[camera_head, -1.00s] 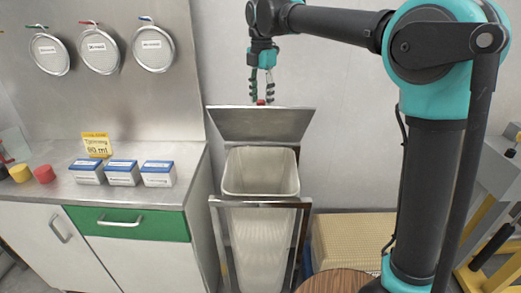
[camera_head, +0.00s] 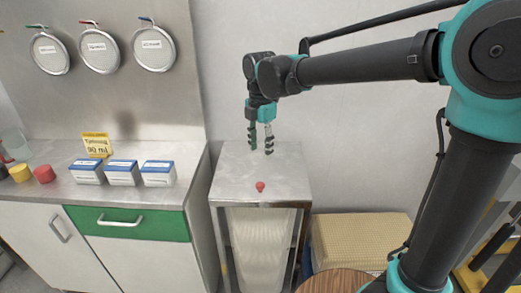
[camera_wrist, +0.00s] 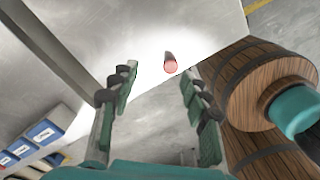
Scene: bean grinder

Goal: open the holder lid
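The holder lid (camera_head: 283,178) is a grey metal plate with a small red knob (camera_head: 260,186) near its front edge. In the head view it lies flat and closed over the holder (camera_head: 303,237), and a pale bin (camera_head: 260,240) shows inside the frame below it. My gripper (camera_head: 261,150) points down over the back part of the lid, behind the knob, with its fingers apart and nothing between them. In the wrist view my gripper (camera_wrist: 158,90) is open, and the red knob (camera_wrist: 170,63) shows beyond the fingertips, apart from them.
A counter (camera_head: 60,187) with several blue-and-white boxes (camera_head: 122,173) stands left of the holder. A yellow woven box (camera_head: 360,240) and a round wooden top (camera_head: 338,282) are to the right. Strainers (camera_head: 153,48) hang on the metal back panel.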

